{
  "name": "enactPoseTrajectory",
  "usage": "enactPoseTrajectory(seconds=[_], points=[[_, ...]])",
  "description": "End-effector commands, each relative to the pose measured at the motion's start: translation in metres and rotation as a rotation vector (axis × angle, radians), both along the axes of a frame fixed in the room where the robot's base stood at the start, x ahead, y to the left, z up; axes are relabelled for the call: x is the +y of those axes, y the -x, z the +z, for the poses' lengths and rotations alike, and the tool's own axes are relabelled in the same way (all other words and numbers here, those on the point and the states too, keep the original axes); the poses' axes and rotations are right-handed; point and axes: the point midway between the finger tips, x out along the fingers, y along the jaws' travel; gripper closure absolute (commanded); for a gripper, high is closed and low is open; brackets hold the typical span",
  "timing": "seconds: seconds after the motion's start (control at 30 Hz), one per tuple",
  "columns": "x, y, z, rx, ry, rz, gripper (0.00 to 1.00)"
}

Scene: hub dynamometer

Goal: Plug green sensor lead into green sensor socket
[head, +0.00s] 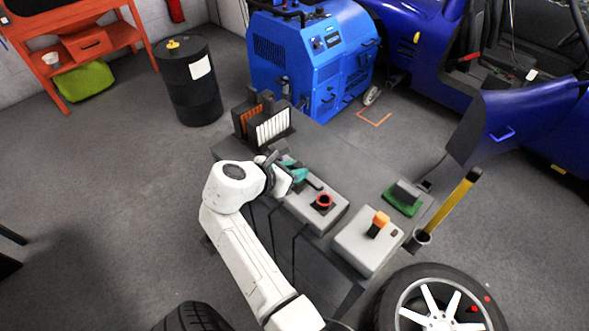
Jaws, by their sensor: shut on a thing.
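My gripper (282,166) is over the grey bench, at the back end of the long grey box with the red ring. It is partly hidden by my white wrist. A teal-green piece (295,172) shows right at its fingers; it looks like the green sensor lead's plug, and my gripper is shut on it. Its exact shape and any cable are too small to make out. I cannot pick out the green sensor socket with certainty. A green base with a dark grey block (404,195) sits at the bench's right side, apart from my gripper.
A grey box (345,207) with a red ring and a control box with an orange lever (370,240) stand on the bench. A rack of cards (270,128) stands at its back left. A yellow-handled post (447,208) and a wheel (435,300) flank the right. Open floor lies left.

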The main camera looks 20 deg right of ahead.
Motion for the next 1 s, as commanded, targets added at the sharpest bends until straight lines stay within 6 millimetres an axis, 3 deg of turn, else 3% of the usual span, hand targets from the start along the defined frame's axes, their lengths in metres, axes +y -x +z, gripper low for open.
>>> enactPoseTrajectory(seconds=[1.0], points=[[0.0,0.0003,0.0079,0.001,0.001,0.0,1.0]])
